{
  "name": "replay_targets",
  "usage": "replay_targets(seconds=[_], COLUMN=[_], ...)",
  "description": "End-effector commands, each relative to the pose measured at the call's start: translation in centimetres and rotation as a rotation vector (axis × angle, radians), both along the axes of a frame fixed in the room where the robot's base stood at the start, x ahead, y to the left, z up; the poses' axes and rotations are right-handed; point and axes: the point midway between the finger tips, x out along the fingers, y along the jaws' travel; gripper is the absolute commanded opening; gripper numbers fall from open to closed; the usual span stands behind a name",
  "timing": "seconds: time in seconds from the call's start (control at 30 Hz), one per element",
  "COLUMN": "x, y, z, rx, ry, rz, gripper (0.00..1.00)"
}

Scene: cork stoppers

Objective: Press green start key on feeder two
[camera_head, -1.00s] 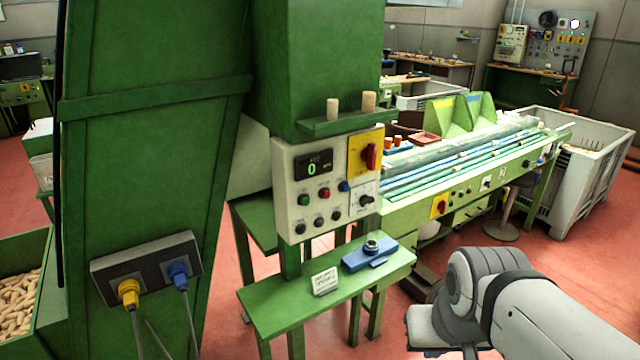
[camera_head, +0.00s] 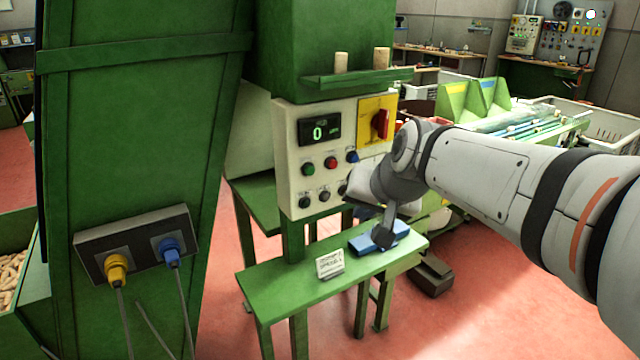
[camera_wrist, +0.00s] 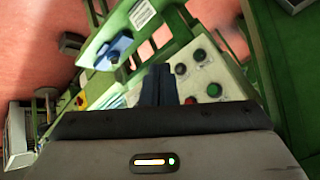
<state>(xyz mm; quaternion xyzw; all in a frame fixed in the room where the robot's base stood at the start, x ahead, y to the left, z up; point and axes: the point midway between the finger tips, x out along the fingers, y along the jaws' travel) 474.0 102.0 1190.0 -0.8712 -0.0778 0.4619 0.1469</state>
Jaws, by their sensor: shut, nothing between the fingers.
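The control panel (camera_head: 290,150) is cream, on a green machine, with a display reading 0. Its green key (camera_head: 308,168) is at the left of a row, beside a red key (camera_head: 331,163) and a blue key (camera_head: 352,157). In the wrist view the green key (camera_wrist: 213,89) lies right of my gripper (camera_wrist: 158,68), with the red key (camera_wrist: 190,100) just beside the fingers. My gripper is shut and empty, apart from the green key. In the head view my wrist hides the panel's lower right. No feeder number is readable.
A green shelf (camera_head: 265,285) below the panel carries a white card (camera_head: 330,264) and a blue tray (camera_head: 400,238). Two corks stand on the ledge (camera_head: 350,80) above. A yellow plate with a red switch (camera_head: 380,124) sits at the panel's upper right.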

Motion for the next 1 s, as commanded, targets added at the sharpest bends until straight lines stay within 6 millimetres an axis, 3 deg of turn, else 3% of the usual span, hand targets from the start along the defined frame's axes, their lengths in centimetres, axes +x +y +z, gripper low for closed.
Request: replay_targets(seconds=[0.03, 0.1, 0.2, 0.67, 1.0], x=[1.5, 3.0, 4.1, 4.6, 8.2], y=[1.1, 2.1, 2.9, 3.2, 5.7], z=[-0.7, -0.2, 0.4, 0.8, 1.0], rx=[0.032, 0.068, 0.096, 0.100, 0.098], ry=[-0.020, -0.044, -0.062, -0.063, -0.061], rz=[-0.003, -0.011, -0.018, -0.021, -0.020], gripper=[0.00, 0.00, 0.00, 0.00, 0.00])
